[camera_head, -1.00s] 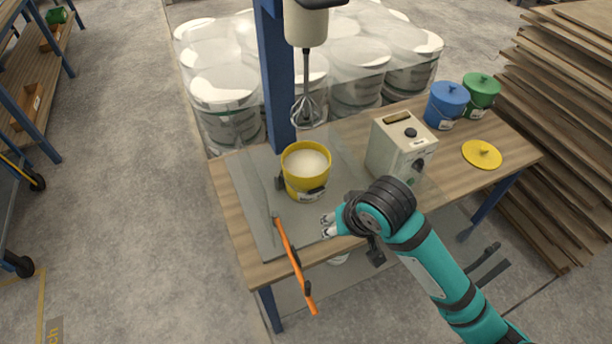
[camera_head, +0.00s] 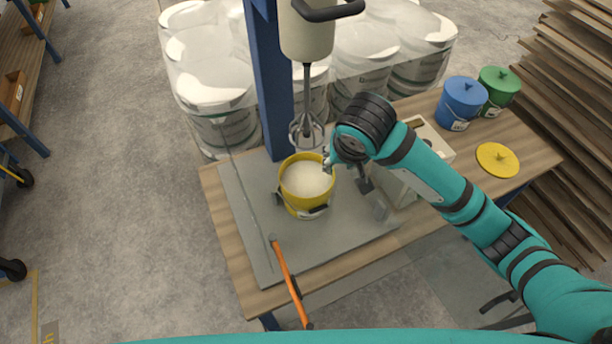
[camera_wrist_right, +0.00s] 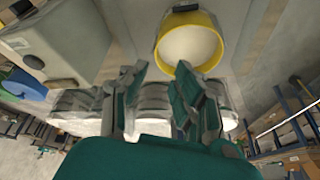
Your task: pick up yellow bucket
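The yellow bucket (camera_head: 304,207) stands upright on the grey mat of the workbench, filled with a pale whitish content. It also shows at the top of the right wrist view (camera_wrist_right: 215,62), seen from above. My right gripper (camera_head: 327,163) is at the bucket's right rear rim, under the mixer whisk. In the right wrist view its two fingers (camera_wrist_right: 162,72) are spread with nothing between them. One fingertip is close to the bucket's rim; I cannot tell whether it touches. My left gripper is not in view.
The mixer whisk (camera_head: 306,132) hangs just behind the bucket. A grey control box (camera_head: 430,140) stands to the right, partly behind my arm. An orange bar (camera_head: 287,275) is at the front.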

